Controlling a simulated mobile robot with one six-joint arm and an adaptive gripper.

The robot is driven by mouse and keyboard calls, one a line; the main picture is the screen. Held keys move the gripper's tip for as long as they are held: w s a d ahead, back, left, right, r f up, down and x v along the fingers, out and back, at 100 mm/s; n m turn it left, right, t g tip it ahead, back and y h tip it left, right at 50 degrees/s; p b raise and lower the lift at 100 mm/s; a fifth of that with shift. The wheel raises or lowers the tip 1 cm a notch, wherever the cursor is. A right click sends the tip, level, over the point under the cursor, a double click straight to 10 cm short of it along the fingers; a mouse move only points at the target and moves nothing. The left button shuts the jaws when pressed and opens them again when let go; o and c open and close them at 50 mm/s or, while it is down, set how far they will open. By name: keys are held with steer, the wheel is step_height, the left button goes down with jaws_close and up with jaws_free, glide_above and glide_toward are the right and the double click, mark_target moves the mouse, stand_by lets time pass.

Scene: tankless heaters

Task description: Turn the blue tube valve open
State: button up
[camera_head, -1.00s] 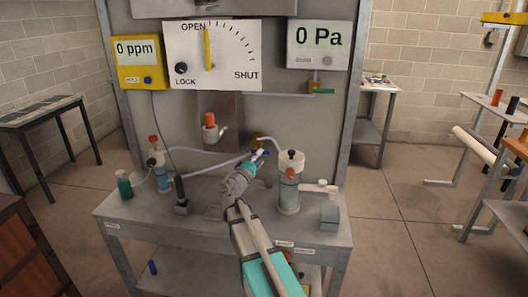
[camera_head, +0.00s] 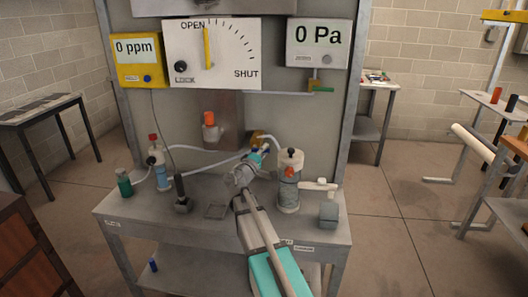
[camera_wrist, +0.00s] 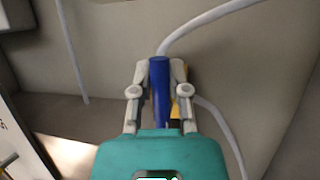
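The blue tube valve handle (camera_wrist: 160,92) stands upright in the middle of the wrist view, with a white tube rising from its top. My gripper (camera_wrist: 160,72) has one finger on each side of it, and both fingertips appear to press against it. A yellow part (camera_wrist: 182,105) shows just behind it to the right. There the handle is mostly hidden by my gripper.
A clear cylinder with a dark cap (camera_head: 289,180) stands close to the right of my arm. A smaller bottle (camera_head: 161,170) and a green jar (camera_head: 124,182) stand at the left. The gauge (camera_head: 213,52) points to OPEN; the displays read 0 ppm and 0 Pa.

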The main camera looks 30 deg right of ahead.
mark_target(259, 141)
jaws_close()
